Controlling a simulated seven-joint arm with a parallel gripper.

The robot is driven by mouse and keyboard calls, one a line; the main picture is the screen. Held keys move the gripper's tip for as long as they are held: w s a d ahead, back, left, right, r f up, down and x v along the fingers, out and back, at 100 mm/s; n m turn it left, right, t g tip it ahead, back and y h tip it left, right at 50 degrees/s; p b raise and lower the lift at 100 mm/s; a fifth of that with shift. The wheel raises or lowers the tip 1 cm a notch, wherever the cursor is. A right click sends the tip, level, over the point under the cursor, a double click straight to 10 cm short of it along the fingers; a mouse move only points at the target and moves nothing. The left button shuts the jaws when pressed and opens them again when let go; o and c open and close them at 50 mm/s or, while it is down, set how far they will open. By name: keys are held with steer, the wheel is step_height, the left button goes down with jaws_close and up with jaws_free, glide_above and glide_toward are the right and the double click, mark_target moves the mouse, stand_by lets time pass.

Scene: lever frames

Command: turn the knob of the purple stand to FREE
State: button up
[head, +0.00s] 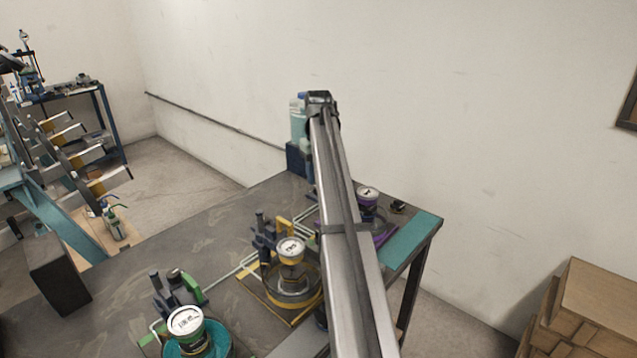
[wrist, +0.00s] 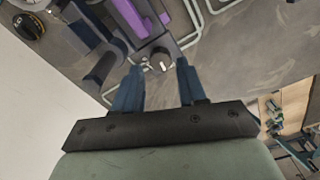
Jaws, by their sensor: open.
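The purple stand (head: 381,236) is near the far right end of the bench, largely hidden behind my arm in the head view. In the wrist view its purple parts (wrist: 126,20) are at the top. Its dark round knob (wrist: 158,59) with a pale pointer mark shows just beyond my fingertips. My gripper (wrist: 160,66) is open, its two blue fingers apart, with the knob between the tips in the picture. I cannot tell whether they reach down around it. The knob's lettering is not readable.
A yellow stand (head: 257,291) and a teal stand (head: 190,350), each with a round gauge, stand nearer on the bench (head: 215,240). Pale bent rods run between stands. A teal strip (head: 412,243) marks the right end. Brown boxes (head: 590,305) are off to the right.

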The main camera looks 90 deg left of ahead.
step_height(320, 180, up, 10)
stand_by(0.4)
stand_by(0.5)
